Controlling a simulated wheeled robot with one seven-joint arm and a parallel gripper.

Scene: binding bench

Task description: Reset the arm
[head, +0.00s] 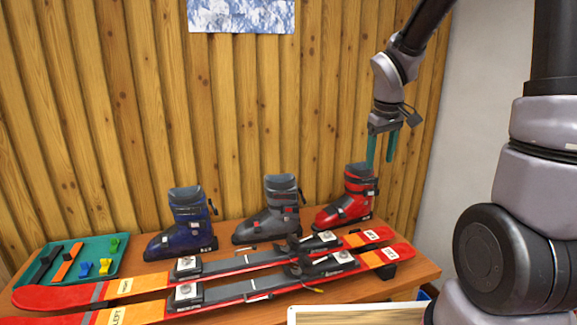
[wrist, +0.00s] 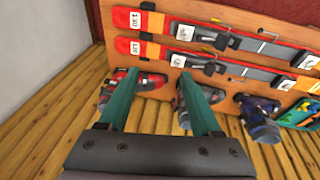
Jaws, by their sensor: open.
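My gripper (head: 381,149) hangs above the right end of the bench, with its two green fingers apart and nothing between them. It also shows in the wrist view (wrist: 160,88), open and empty. In the head view the red ski boot (head: 347,202) stands upright just below and left of the fingertips, with a small gap that I cannot measure. In the wrist view the red boot (wrist: 150,80) shows near the left finger, and the grey boot (wrist: 184,112) is partly hidden by the right finger.
On the bench (head: 405,282) stand a grey boot (head: 268,216) and a blue boot (head: 184,228). Two red skis (head: 240,263) with bindings lie in front. A green tray (head: 97,268) with small parts is at the left. A wooden wall (head: 240,120) rises behind.

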